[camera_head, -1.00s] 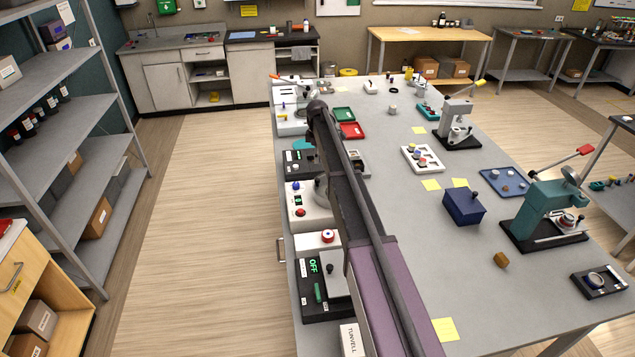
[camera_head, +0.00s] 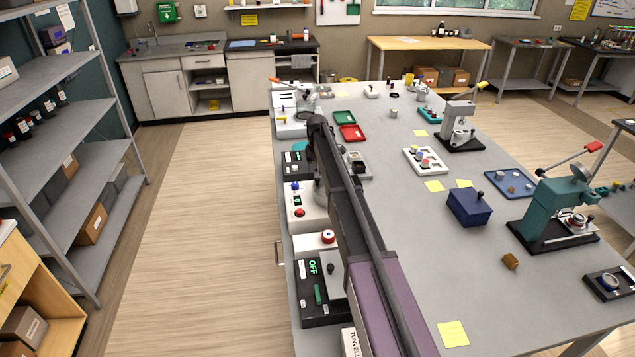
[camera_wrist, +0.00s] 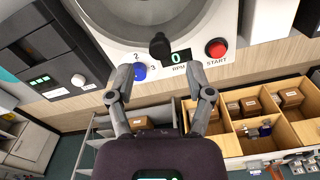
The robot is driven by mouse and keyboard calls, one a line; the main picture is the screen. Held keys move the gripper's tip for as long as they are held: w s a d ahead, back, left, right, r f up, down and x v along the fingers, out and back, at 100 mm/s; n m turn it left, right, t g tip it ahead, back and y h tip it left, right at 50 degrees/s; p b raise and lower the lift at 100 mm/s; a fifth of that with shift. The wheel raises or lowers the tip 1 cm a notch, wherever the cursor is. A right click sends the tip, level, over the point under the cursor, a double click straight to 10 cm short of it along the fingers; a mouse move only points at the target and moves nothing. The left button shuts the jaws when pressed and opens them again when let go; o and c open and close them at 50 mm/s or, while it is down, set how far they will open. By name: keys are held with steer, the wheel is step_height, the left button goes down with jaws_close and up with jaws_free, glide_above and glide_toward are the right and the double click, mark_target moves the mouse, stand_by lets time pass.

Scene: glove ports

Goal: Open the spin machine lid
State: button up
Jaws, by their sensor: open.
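The spin machine (camera_head: 309,222) is a white box on the left edge of the long bench, partly hidden behind my arm. In the wrist view its white front (camera_wrist: 186,62) shows a blue knob (camera_wrist: 139,72), a green "0" RPM display and a red START button (camera_wrist: 216,48). Its round grey lid (camera_wrist: 150,18) fills the top and looks down flat. A black handle (camera_wrist: 160,46) stands at the lid's near edge. My gripper (camera_wrist: 160,76) is open and empty, its fingers spread to either side below the handle and apart from it.
A black machine with an "OFF" display (camera_head: 313,268) stands nearer on the bench. A dark unit with a green display (camera_wrist: 40,80) sits beside the spin machine. Red (camera_head: 352,133) and green trays lie farther back. The bench middle is mostly clear.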

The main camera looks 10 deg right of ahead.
steer(key=shift+f+b, duration=1.4)
steer(key=shift+f, duration=0.3)
jaws_close()
